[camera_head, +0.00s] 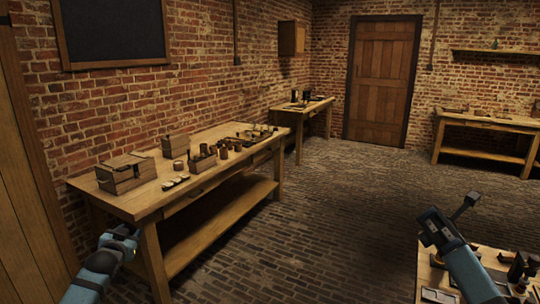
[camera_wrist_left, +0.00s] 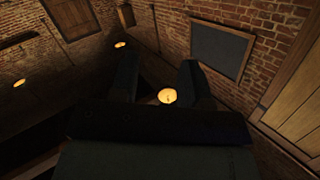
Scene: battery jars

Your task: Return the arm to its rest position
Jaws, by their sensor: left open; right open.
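My left arm comes in at the bottom left of the head view, with its left gripper (camera_head: 122,232) at the near left leg of the long workbench. In the left wrist view two dark fingers of the left gripper (camera_wrist_left: 158,80) stand apart with nothing between them. That view looks up past them at brick walls and glowing lamps. My right gripper (camera_head: 456,212) is at the lower right of the head view, above the dark brick floor and the edge of a small table. It is open, and I see nothing held in it.
The long wooden workbench (camera_head: 125,203) along the left wall bears boxes and several small jars. A small table (camera_head: 424,275) with dark items lies under my right arm. Farther benches stand at the back (camera_head: 312,107) and right (camera_head: 490,124). The middle floor (camera_head: 330,205) is clear.

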